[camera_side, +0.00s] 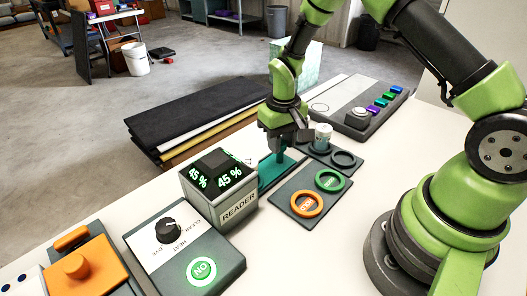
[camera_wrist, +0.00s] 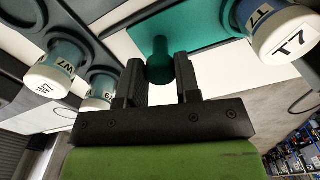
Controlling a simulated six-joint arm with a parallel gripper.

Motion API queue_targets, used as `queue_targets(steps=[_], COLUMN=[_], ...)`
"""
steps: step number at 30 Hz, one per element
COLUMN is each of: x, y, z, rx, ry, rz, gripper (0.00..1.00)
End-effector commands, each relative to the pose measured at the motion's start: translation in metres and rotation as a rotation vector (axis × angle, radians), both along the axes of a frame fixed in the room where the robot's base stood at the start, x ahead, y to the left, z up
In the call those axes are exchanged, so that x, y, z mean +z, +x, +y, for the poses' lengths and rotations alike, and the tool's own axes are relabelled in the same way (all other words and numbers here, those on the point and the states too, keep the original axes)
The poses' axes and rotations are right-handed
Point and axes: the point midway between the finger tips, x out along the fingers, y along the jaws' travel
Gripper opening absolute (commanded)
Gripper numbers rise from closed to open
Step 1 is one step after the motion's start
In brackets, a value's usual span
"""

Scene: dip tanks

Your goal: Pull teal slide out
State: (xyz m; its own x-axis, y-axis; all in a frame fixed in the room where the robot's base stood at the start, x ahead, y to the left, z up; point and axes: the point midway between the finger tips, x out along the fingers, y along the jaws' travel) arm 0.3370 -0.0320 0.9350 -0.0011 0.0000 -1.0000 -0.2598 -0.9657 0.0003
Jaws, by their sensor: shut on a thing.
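The teal slide (camera_side: 276,170) is a flat plate on the table at the right side of the grey READER box (camera_side: 239,209), partly hidden by my gripper in the side view. In the wrist view its plate (camera_wrist: 207,27) spreads behind an upright teal knob (camera_wrist: 159,66). My gripper (camera_side: 283,147) is above the slide, pointing down. In the wrist view my gripper (camera_wrist: 160,85) has its two fingers on either side of the knob, shut on it. The fingertips' contact is partly hidden in the side view.
A white-capped vial (camera_side: 323,131) stands in a dark holder close to my gripper; several labelled vials, one marked T7 (camera_wrist: 290,40), surround it in the wrist view. The reader shows 45 %.

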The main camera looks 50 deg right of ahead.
Motion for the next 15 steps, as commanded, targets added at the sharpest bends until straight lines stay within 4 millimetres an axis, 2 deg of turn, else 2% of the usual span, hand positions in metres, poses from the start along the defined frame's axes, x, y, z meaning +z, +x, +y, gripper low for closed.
queue_targets(steps=[1,4,14,15], x=[0.000,0.000,0.000,0.000], y=[0.001,0.001,0.001,0.001], z=[-0.011,-0.023,-0.029,-0.029], rx=[-0.007,-0.003,0.002,0.002], ry=[0.000,-0.001,-0.003,-0.003], rz=[-0.003,-0.003,-0.005,-0.005], gripper=[0.00,0.00,0.00,0.33])
